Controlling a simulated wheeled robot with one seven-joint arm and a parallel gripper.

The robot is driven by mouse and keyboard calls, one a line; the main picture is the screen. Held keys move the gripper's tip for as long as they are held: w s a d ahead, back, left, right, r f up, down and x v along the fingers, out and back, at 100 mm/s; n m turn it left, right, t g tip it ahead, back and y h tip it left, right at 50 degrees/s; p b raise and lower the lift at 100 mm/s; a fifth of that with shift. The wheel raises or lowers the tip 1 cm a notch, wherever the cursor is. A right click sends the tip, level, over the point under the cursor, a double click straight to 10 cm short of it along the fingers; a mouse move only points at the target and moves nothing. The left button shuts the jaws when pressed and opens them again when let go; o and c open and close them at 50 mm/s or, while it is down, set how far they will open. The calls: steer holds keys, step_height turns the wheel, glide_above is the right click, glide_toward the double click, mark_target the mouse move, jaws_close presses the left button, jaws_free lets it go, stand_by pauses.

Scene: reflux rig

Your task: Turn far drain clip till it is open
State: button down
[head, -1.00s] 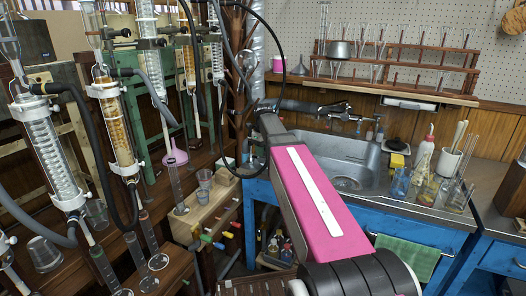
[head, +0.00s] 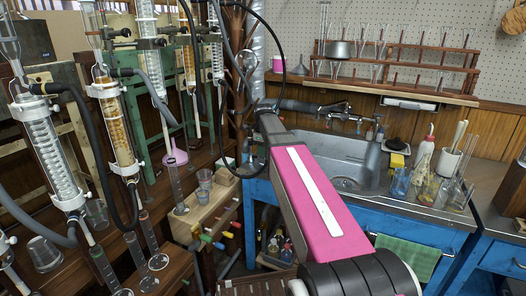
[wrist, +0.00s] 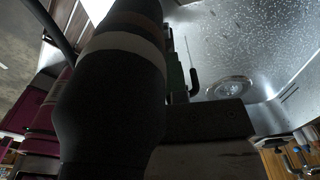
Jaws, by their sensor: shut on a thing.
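My gripper (head: 338,108) is at the far end of my arm, beside the sink tap at the back of the sink, small and dark in the head view. In the wrist view a dark jaw block (wrist: 210,121) lies across the middle, and a dark upright pin (wrist: 194,82) shows beyond it. The gripper is shut on a small part that I take to be the far drain clip. A big black rounded body with a pale band (wrist: 115,100) hides most of the grip. The clip's outline and turn angle cannot be made out.
The steel sink (head: 322,152) lies below the gripper; its drain (wrist: 230,88) shows in the wrist view. Glass flasks (head: 425,188) stand on the right counter. Condensers (head: 45,150) and black hoses fill the left. A rack shelf (head: 400,90) is behind.

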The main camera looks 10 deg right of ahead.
stand_by(0.3)
steer(key=c, duration=1.1)
jaws_free()
steer(key=shift+c, duration=0.2)
step_height(320, 180, up, 11)
steer(key=shift+s+f, duration=0.1)
steer(key=shift+s, duration=0.05)
